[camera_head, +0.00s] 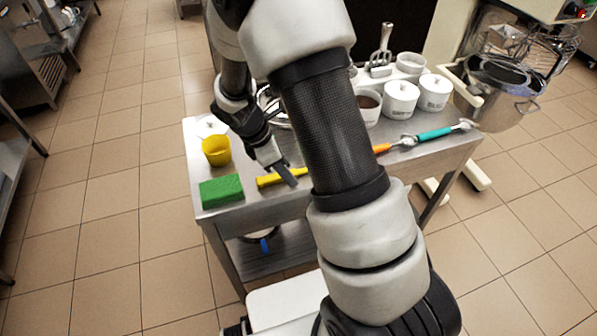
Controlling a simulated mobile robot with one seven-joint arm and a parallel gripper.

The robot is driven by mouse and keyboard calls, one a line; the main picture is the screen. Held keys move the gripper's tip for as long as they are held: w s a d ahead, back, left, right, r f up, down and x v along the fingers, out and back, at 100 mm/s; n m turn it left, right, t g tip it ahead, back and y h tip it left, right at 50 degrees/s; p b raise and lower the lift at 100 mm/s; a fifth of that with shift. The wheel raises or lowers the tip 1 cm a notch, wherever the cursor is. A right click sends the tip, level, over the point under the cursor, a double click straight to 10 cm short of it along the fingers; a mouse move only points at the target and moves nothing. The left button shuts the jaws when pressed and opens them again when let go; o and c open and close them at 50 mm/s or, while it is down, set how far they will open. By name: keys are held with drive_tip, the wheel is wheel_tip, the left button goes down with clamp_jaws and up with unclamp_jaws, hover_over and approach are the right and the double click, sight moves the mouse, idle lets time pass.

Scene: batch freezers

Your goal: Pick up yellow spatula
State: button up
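The yellow spatula (266,181) lies on the steel table, and a yellow stretch of it shows to the left of my arm. My forearm hides the part further right, so I cannot see its whole length. My gripper (286,175) points down right at the spatula, with a dark finger crossing in front of the yellow part. I cannot tell whether the fingers are apart or closed on it.
On the steel table (222,215) are a green sponge (221,191), a yellow cup (216,151), an orange-handled tool (381,148), a teal-handled tool (434,134) and white containers (401,99). A mixer bowl (497,92) stands at the right. Tiled floor is open at the left.

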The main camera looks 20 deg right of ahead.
clamp_jaws()
